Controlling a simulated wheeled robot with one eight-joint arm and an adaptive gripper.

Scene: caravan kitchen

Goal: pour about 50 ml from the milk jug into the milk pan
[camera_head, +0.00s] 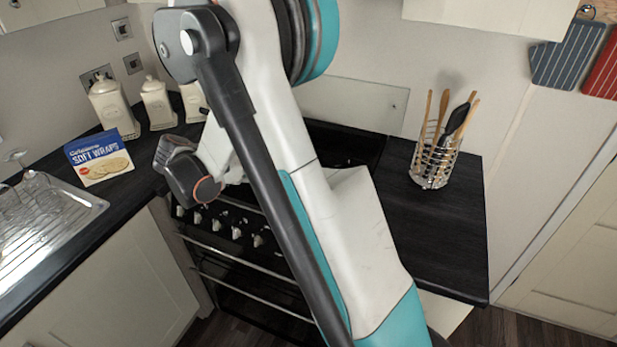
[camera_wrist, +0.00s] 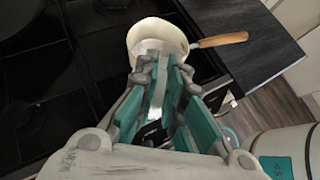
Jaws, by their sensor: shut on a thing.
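In the wrist view my gripper (camera_wrist: 164,78) is shut on a narrow pale piece, which appears to be part of the milk jug (camera_wrist: 157,94). Most of the jug is hidden by the fingers or blends with the cream vessel beyond, so its tilt and any milk are unclear. The cream milk pan (camera_wrist: 162,28), with a wooden handle (camera_wrist: 222,40) pointing right, is on the black hob just past the fingertips. The jug overlaps the pan in this view; I cannot tell whether they touch. In the head view my arm hides the pan and jug.
The black hob (camera_wrist: 40,100) is bare left of the pan. In the head view a wire utensil holder (camera_head: 433,165) stands on the right worktop. A soft wraps box (camera_head: 99,157), white canisters (camera_head: 114,108) and a metal sink (camera_head: 45,225) are at left.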

